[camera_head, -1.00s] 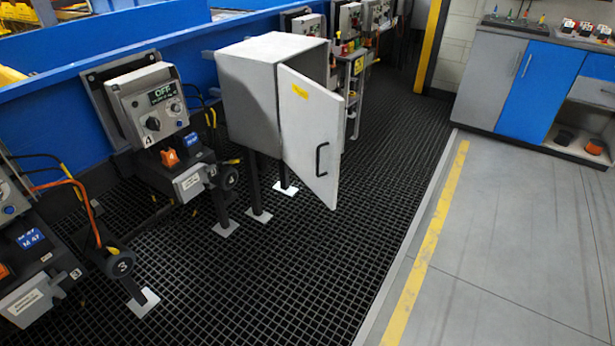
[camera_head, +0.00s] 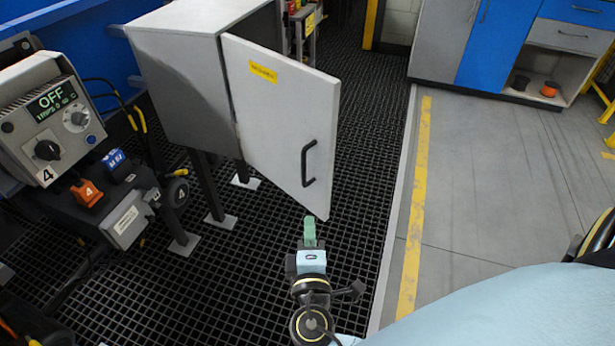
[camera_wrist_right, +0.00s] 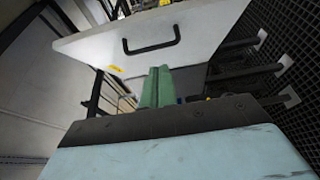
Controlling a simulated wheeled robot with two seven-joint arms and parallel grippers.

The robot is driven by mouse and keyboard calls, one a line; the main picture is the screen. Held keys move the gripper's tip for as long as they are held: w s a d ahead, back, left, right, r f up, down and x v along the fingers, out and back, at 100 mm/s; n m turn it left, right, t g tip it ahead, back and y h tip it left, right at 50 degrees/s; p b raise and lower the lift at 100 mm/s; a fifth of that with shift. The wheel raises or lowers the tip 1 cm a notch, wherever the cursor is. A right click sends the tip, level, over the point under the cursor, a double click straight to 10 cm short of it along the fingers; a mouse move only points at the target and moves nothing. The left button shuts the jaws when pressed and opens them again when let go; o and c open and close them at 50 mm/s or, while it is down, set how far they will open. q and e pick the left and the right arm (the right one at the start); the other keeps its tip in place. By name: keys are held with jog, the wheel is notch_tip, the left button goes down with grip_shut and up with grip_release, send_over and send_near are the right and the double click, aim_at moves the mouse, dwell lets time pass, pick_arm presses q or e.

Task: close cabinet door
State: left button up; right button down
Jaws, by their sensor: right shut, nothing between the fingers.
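The grey cabinet (camera_head: 180,85) stands on black legs at the upper left of the head view. Its door (camera_head: 275,120) stands open, swung out to the right, with a yellow label and a black handle (camera_head: 308,163) near its free edge. My right gripper (camera_head: 310,230) has green fingers, shut and empty, just below the door's lower free corner in the head view. In the right wrist view the green fingers (camera_wrist_right: 157,88) point toward the door (camera_wrist_right: 200,35), with its handle (camera_wrist_right: 152,46) above them. I cannot tell whether they touch the door. My left gripper is not in view.
A control box (camera_head: 50,120) reading OFF stands left of the cabinet. A blue and grey counter (camera_head: 520,50) is at the upper right. Black grating covers the floor, with a yellow line (camera_head: 412,220) to its right. The grating right of the door looks clear.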

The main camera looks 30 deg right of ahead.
send_near(320, 169)
jog(key=w, duration=0.4)
jog(key=shift+w+d, duration=0.3)
jog(key=shift+d, duration=0.5)
jog(key=shift+w+d, duration=0.2)
jog(key=shift+d, duration=0.4)
